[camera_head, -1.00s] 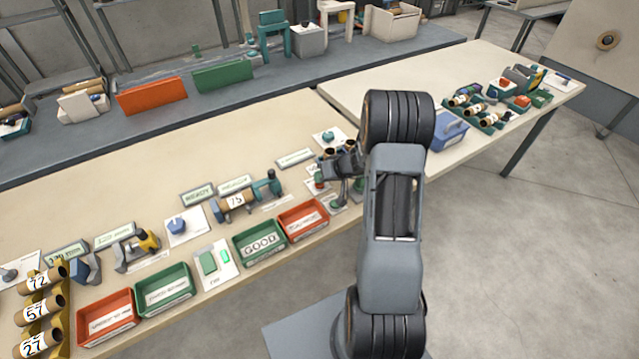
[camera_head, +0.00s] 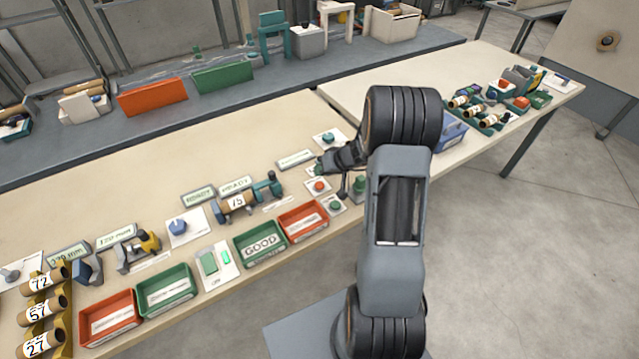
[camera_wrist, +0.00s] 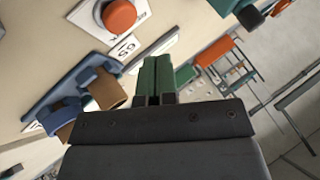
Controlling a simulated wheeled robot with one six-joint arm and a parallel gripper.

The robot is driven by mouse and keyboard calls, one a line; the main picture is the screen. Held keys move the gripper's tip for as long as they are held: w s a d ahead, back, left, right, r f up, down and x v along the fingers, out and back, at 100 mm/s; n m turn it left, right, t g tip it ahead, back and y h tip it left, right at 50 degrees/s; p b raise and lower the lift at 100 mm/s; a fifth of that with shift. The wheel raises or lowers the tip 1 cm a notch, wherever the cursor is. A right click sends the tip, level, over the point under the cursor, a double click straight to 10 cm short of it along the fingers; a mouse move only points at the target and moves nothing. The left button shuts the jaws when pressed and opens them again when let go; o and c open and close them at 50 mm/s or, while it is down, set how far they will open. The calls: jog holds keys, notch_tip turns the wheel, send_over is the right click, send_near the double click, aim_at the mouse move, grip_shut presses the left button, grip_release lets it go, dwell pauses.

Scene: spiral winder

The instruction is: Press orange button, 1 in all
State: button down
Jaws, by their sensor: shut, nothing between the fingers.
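The orange button (camera_head: 319,185) is a round cap on a small pale plate on the long table, just in front of my gripper in the head view. A large orange button (camera_wrist: 118,15) also shows at the upper left of the wrist view, on a white plate. My gripper (camera_head: 322,169) is above the table behind the orange button, apart from it as far as I can tell. In the wrist view my gripper (camera_wrist: 157,62) has its green fingers together, with nothing between them, and they point to the right of the button.
A green button (camera_head: 335,205) sits in front of the orange one. A red tray (camera_head: 303,220) and the green GOOD tray (camera_head: 259,243) stand to its left. A winder holding a tube (camera_head: 236,202) is further left. In the wrist view brown tubes (camera_wrist: 106,90) lie close to the fingers.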

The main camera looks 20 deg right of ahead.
jog(key=shift+r+p, duration=0.35)
jog(key=shift+r, duration=0.95)
jog(key=shift+s+a+m, duration=0.1)
jog(key=shift+s+m, duration=0.05)
jog(key=shift+m, duration=0.55)
jog(key=s, duration=0.1)
jog(key=s+f+m+g, duration=0.1)
jog(key=s+a+g, duration=0.1)
jog(key=shift+s+f+m, duration=0.3)
jog(key=s+a+r+n+h, duration=0.1)
jog(key=s+a+r+h, duration=0.2)
jog(key=s+r, duration=0.6)
jog(key=s+a+r+n+h, duration=0.2)
jog(key=s+a+r+h, duration=0.1)
jog(key=s+a+r, duration=0.4)
notch_tip(320, 180, up, 2)
jog(key=shift+s+n+g, duration=0.3)
jog(key=shift+s, duration=0.85)
jog(key=shift+a, duration=0.1)
